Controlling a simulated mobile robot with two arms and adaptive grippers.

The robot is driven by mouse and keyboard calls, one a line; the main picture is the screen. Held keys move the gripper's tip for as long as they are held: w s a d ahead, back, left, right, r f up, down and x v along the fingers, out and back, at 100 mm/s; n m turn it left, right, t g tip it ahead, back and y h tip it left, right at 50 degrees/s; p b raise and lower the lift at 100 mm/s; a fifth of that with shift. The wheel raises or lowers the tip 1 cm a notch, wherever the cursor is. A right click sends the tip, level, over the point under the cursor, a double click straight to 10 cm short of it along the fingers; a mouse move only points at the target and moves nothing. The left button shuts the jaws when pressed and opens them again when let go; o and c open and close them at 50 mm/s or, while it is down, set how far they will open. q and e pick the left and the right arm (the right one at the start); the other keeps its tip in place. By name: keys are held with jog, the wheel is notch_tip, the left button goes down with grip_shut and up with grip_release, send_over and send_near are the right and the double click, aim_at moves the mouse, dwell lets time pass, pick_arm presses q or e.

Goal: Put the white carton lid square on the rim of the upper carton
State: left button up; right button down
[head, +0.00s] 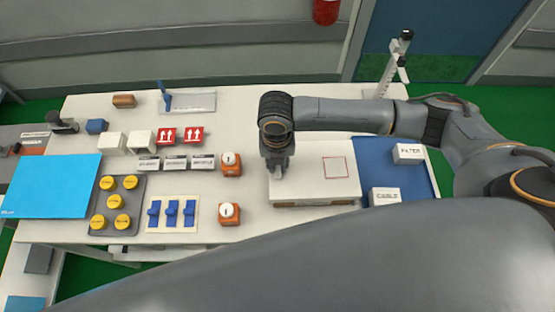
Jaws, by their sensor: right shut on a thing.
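My right gripper (278,172) points down at the left part of a flat white top with a thin red square outline. I take this top to be the white carton lid (312,184), with my right gripper shut on its left part. Under its front edge a narrow brownish and white side of the carton (312,204) shows. The rim is hidden, so I cannot tell whether the lid rests square on it or is held just above. My left gripper is not in view.
Right of the carton lies a blue mat (409,178) with white FILTER (408,153) and CABLE (385,196) boxes. Left stand orange blocks with white dials (231,163) (229,213), blue switches (172,213) and yellow-capped items (115,201). My grey arm link covers the foreground.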

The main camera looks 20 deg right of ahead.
jog(key=shift+f, duration=0.5)
dwell(0.4)
jog(key=c, duration=1.2)
grip_release()
notch_tip(320, 180, up, 12)
jog(key=shift+a, duration=0.1)
